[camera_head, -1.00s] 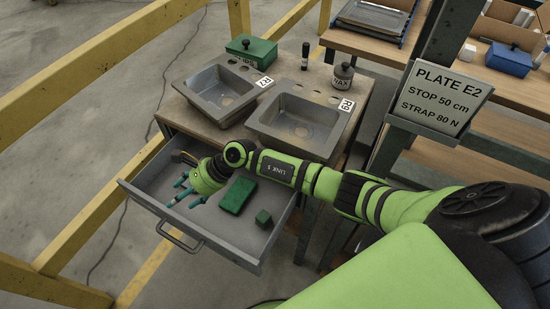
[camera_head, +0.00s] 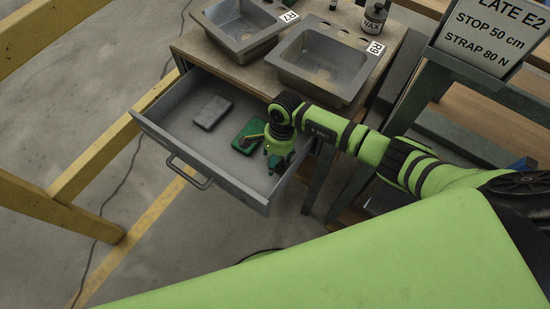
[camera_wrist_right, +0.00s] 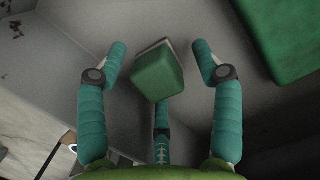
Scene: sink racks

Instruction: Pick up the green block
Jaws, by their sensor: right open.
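The green block (camera_wrist_right: 158,76) is a small cube on the drawer floor in the wrist view. It lies between and just beyond the spread teal fingers of my right gripper (camera_wrist_right: 160,52), with no clear contact. My right gripper is open and points down into the right part of the open drawer in the head view (camera_head: 275,166). There the gripper hides the block. My left gripper is not in view.
The grey drawer (camera_head: 165,142) is pulled out below two sinks (camera_head: 322,66). In it, left of my gripper, lie a larger flat green case (camera_head: 246,130) and a grey slab (camera_head: 212,112). A sign (camera_head: 492,32) stands at right.

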